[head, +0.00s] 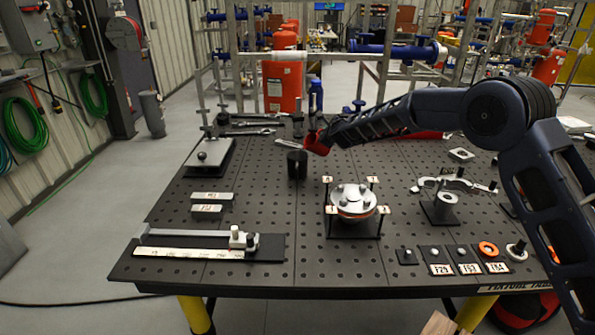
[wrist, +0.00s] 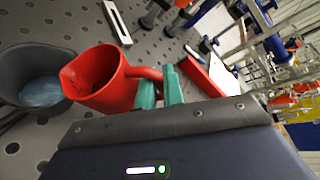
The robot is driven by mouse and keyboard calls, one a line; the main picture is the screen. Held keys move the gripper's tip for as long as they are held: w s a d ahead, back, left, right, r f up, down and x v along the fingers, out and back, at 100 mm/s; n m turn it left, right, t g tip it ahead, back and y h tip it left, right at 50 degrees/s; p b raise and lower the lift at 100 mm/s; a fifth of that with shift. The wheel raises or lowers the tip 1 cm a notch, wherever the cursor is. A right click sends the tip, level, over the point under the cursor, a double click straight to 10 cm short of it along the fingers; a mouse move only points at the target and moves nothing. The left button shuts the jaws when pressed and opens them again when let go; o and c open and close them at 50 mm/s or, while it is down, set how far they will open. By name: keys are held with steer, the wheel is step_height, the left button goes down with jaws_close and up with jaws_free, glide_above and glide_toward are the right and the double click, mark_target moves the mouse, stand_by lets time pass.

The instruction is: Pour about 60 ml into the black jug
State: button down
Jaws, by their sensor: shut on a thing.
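A red jug (wrist: 97,80) is held by its handle between the green fingers of my gripper (wrist: 158,90). In the head view the red jug (head: 316,143) appears tilted, its mouth toward the left. The black jug (head: 297,167) stands upright on the perforated table, just below and left of the red jug. In the wrist view the black jug (wrist: 60,58) is left of the red jug's lip, and a bluish-grey surface shows inside it. I cannot see a stream between the two jugs. The red jug's contents are hard to make out.
The fixture table (head: 275,215) is clear around the black jug. A silver bar (head: 288,143) lies behind it. A round flanged fixture (head: 353,200) stands front right, and a dark plate with a knob (head: 208,155) lies left. Wrenches (head: 250,125) and a blue bottle (head: 315,97) are at the back.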

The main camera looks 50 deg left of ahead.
steer(key=shift+w+d+f+m+g+b, duration=0.2)
steer(key=shift+w+f+m+g+b, duration=0.25)
steer(key=shift+f, duration=0.1)
steer(key=shift+f, duration=0.1)
stand_by(0.5)
steer(key=shift+w+d+f+m+b, duration=0.1)
steer(key=shift+w+f+m+b, duration=0.15)
steer(key=shift+w+f+b, duration=0.1)
steer(key=shift+w+d+f+m+g+y+b, duration=0.35)
steer(key=shift+w+f+m+g+b, duration=0.5)
steer(key=shift+f, duration=0.5)
steer(key=shift+w+d+f+m+g+y+b, duration=0.25)
steer(key=shift+w+d+f+m+g+b, duration=0.2)
steer(key=shift+w+f+m+b, duration=0.55)
steer(key=shift+w+d+f+m+g+y+b, duration=0.4)
steer(key=shift+w+f+g+b, duration=0.55)
steer(key=shift+f, duration=0.7)
steer(key=shift+w+t, duration=0.3)
